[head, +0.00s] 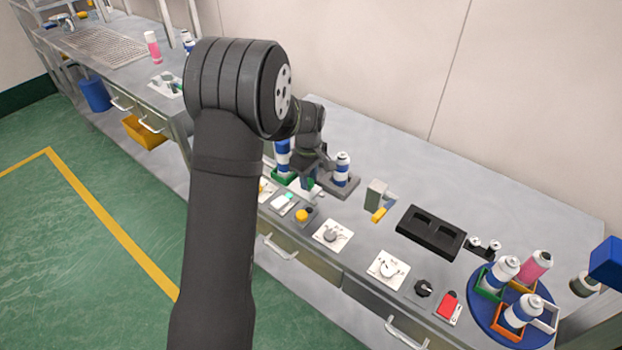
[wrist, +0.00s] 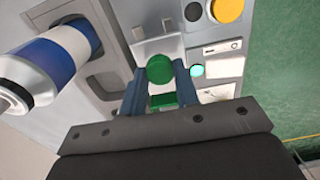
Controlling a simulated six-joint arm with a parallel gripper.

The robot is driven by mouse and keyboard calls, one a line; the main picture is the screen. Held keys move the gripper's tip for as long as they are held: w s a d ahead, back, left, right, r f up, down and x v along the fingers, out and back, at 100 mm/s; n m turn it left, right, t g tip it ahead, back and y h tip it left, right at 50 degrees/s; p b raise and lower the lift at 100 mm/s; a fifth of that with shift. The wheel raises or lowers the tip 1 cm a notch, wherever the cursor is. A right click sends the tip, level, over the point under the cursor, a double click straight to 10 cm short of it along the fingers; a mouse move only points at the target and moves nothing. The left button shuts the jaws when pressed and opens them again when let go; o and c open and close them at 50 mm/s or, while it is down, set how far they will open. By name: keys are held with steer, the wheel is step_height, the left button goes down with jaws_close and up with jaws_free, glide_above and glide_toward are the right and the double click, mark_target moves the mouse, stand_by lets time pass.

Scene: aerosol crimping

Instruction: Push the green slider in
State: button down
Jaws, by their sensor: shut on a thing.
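In the wrist view the green slider shows as a round green knob (wrist: 160,69), with a second green part (wrist: 163,100) lower between the fingers. My gripper (wrist: 157,82) has one finger on each side of the green slider and is shut on it. In the head view my gripper (head: 309,181) is low over the bench, beside a white-and-blue can. My own arm hides much of this area there, and I cannot make out the knob.
A blue-and-white can (wrist: 52,62) stands close beside the gripper in a grey holder (wrist: 104,82). A small lit green lamp (wrist: 197,71) and a yellow button (wrist: 228,9) lie on the other side. A black two-slot tray (head: 431,232) and a blue turntable (head: 486,313) are farther right.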

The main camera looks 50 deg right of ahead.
steer(key=w, duration=1.1)
steer(key=shift+w, duration=0.3)
steer(key=c, duration=1.2)
jaws_free()
steer(key=shift+w, duration=0.1)
steer(key=shift+o, duration=0.5)
step_height(320, 180, up, 17)
steer(key=shift+r, duration=0.2)
steer(key=shift+f, duration=0.1)
steer(key=f, duration=1.7)
steer(key=shift+s+f, duration=0.15)
steer(key=shift+s, duration=0.05)
